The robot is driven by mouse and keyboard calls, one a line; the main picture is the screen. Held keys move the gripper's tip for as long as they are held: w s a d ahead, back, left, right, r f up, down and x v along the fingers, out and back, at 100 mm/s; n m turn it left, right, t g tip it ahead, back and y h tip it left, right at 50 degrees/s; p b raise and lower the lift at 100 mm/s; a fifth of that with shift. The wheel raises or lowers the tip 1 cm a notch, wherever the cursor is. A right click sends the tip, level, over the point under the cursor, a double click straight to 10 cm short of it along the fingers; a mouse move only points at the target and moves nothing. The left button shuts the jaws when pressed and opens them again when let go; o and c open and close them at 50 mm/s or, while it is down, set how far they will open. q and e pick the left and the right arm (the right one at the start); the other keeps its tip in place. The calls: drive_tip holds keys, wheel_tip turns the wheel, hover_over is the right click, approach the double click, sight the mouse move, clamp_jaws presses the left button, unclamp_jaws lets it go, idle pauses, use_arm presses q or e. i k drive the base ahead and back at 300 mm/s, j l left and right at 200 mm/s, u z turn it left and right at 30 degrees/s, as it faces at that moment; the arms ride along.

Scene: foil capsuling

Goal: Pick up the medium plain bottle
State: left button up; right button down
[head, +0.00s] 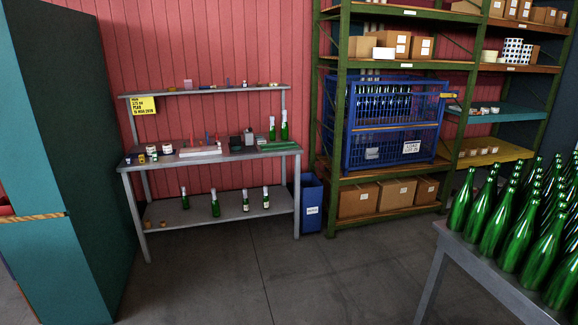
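Many green bottles (489,222) stand upright in rows on a grey table at the right, cut off by the picture's edge. They look plain, without labels. Two green bottles with pale tops (284,127) stand at the right end of the grey workbench top. Several more bottles with pale tops (215,205) stand apart on the workbench's lower shelf. I cannot tell which bottle is the medium plain one. Neither of my grippers is in view.
The grey workbench (225,155) stands against the red wall, with small jars and tools on it. A blue bin (312,205) stands beside it. A green rack (334,120) holds a blue cage (350,135) and cardboard boxes. A dark green cabinet (75,130) blocks the left. The middle floor is clear.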

sight(284, 129)
drive_tip(key=i, duration=5.15)
